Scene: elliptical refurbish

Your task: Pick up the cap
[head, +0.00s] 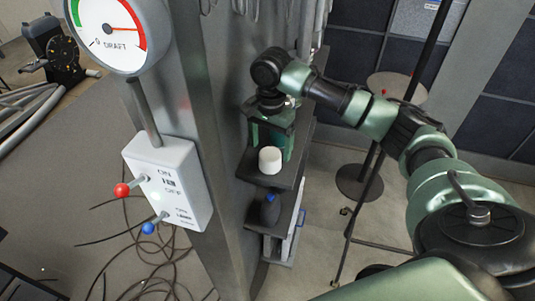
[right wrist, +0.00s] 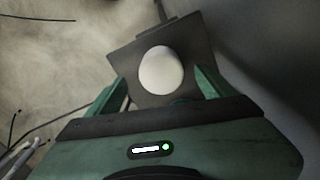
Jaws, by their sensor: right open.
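A white, round cap (head: 270,160) stands on a dark shelf (head: 262,180) in the middle of the head view. It also shows in the right wrist view (right wrist: 161,70), on the dark square shelf end. My right gripper (head: 277,146) points down over the shelf, just behind the cap in the head view. In the right wrist view its two green fingers (right wrist: 158,86) are spread, one toward each side of the cap. No contact between fingers and cap can be made out. My left gripper is not in view.
A grey metal post (head: 215,150) stands left of the shelf, bearing a white switch box (head: 168,182) and a draft gauge (head: 108,32). A dark bottle with a blue top (head: 270,209) is on the lower shelf. A small round table (head: 397,88) stands behind my right arm.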

